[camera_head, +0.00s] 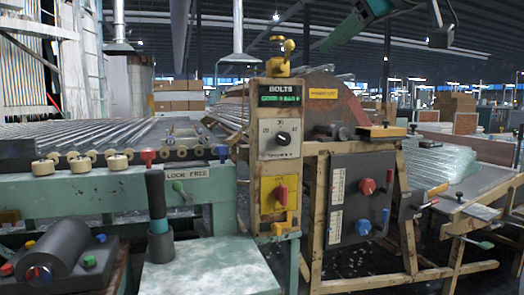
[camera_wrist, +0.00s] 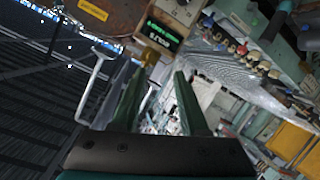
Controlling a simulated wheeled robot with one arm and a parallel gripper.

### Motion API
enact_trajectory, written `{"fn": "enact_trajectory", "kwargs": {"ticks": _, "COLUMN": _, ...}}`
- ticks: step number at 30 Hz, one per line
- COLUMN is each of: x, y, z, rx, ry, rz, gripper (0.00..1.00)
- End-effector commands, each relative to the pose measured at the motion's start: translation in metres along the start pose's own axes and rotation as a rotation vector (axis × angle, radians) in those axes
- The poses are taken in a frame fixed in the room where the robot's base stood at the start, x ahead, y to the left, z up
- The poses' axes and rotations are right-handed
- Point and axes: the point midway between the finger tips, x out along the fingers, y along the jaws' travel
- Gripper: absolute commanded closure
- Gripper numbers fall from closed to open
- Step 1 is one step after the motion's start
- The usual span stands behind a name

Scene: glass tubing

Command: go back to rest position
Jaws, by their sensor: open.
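My gripper (camera_wrist: 155,78) shows in the wrist view with its two fingers apart and nothing between them. The wrist view is strongly tilted. Beyond the fingers it looks at the machine and the hall, well away from any surface I can make out. In the head view, parts of my teal and dark arm are raised at the top right edge, above the machinery. The fingers cannot be made out clearly there.
A control post (camera_head: 280,150) with a green display, dial and yellow switch stands mid-view. A grey panel (camera_head: 359,198) with a red knob is right of it. Glass tubes (camera_head: 110,132) lie on the left bench. Stacked glass (camera_head: 443,160) lies at right. A dark cylinder (camera_head: 158,215) stands in front.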

Motion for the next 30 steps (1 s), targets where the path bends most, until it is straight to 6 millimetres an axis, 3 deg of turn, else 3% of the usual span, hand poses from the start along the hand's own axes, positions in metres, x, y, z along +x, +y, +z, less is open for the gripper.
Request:
{"fn": "enact_trajectory", "kwargs": {"ticks": 5, "x": 0.020, "y": -0.015, "z": 0.023, "rx": 0.052, "ry": -0.077, "rz": -0.043, "gripper": 0.56}}
{"fn": "enact_trajectory", "kwargs": {"ticks": 11, "x": 0.048, "y": -0.047, "z": 0.069, "rx": 0.143, "ry": -0.217, "rz": -0.105, "gripper": 0.56}}
{"fn": "enact_trajectory", "kwargs": {"ticks": 20, "x": 0.078, "y": -0.115, "z": 0.177, "rx": 0.307, "ry": -0.501, "rz": -0.179, "gripper": 0.56}}
{"fn": "enact_trajectory", "kwargs": {"ticks": 26, "x": 0.076, "y": -0.165, "z": 0.258, "rx": 0.404, "ry": -0.697, "rz": -0.197, "gripper": 0.56}}
{"fn": "enact_trajectory", "kwargs": {"ticks": 30, "x": 0.063, "y": -0.200, "z": 0.316, "rx": 0.468, "ry": -0.838, "rz": -0.199, "gripper": 0.56}}
